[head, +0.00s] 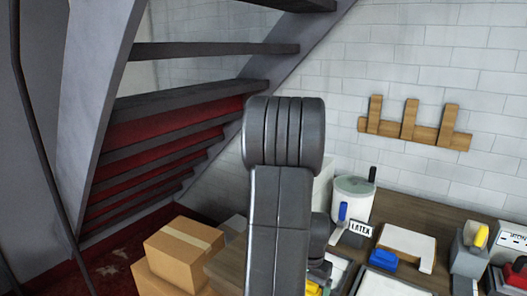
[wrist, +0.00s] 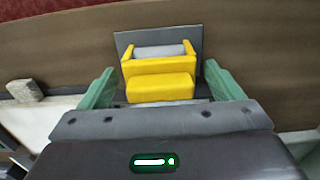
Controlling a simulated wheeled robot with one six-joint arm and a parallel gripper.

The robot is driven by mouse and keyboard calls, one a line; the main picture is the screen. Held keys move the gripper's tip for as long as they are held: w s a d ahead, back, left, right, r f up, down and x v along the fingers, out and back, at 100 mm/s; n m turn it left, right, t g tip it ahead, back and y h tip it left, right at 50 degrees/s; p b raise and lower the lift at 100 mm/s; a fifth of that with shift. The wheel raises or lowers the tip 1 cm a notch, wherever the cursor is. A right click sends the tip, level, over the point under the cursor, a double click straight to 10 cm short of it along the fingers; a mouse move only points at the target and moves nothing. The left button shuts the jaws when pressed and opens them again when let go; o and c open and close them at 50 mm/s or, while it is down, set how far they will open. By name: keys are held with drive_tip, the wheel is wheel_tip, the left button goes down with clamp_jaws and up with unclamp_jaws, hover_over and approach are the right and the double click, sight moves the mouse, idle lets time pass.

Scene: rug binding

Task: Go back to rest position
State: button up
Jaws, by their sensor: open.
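In the wrist view my gripper (wrist: 160,68) is open, with one green finger at the left and one at the right. Between and beyond the fingers is a yellow block-like thing (wrist: 160,88) with a grey roller (wrist: 160,51), on a dark grey plate (wrist: 124,43). The fingers stand on either side of the yellow thing and do not appear closed on it. In the head view my arm rises through the middle and hides most of my gripper. A small bit of yellow (head: 313,288) shows at the lower edge beside the arm.
A wooden rack (head: 412,131) hangs above. Cardboard boxes (head: 184,249) and stairs (head: 170,105) are at left.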

drive_tip(key=shift+w+r, duration=0.1)
drive_tip(key=shift+r, duration=0.6)
